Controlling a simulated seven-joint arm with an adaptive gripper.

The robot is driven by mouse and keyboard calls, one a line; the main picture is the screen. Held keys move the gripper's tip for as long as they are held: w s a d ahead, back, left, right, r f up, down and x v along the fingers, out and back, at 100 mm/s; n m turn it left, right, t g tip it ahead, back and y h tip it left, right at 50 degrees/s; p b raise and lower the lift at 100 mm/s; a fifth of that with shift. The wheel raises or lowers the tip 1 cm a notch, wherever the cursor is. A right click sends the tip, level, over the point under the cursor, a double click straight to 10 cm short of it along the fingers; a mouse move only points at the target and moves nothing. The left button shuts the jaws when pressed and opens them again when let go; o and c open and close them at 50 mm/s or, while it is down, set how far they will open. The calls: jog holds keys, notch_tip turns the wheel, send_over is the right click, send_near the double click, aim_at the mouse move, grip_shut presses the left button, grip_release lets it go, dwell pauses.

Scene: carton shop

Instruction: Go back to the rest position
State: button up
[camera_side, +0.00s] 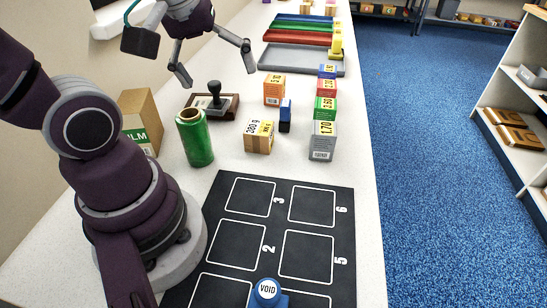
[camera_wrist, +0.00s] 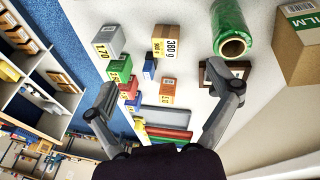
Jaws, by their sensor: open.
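My gripper (camera_side: 212,77) is open and empty, held in the air above the white counter near the black-handled stamp on its dark wooden base (camera_side: 226,108). In the wrist view its two fingers (camera_wrist: 166,104) are spread wide, with nothing between them in its grasp. Part of the stamp is hidden behind the right finger there.
Around stand a green film roll (camera_side: 195,138), a brown FILM carton (camera_side: 142,118), a tan box (camera_side: 258,137), an orange box (camera_side: 274,90), a grey box (camera_side: 323,141) and a green box (camera_side: 325,109). A black numbered mat (camera_side: 277,222) with a blue VOID stamp (camera_side: 267,291) lies in front. Coloured trays (camera_side: 300,62) stand behind.

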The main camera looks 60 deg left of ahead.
jog(key=d+m, duration=0.1)
jog(key=m, duration=0.3)
jog(key=d+m+t, duration=0.1)
jog(key=d+m, duration=0.1)
jog(key=m, duration=0.1)
jog(key=d+m+t+h, duration=0.1)
jog(key=m, duration=0.3)
jog(key=shift+s+d+r+m, duration=0.15)
jog(key=shift+s+r+m, duration=0.05)
jog(key=shift+m, duration=0.1)
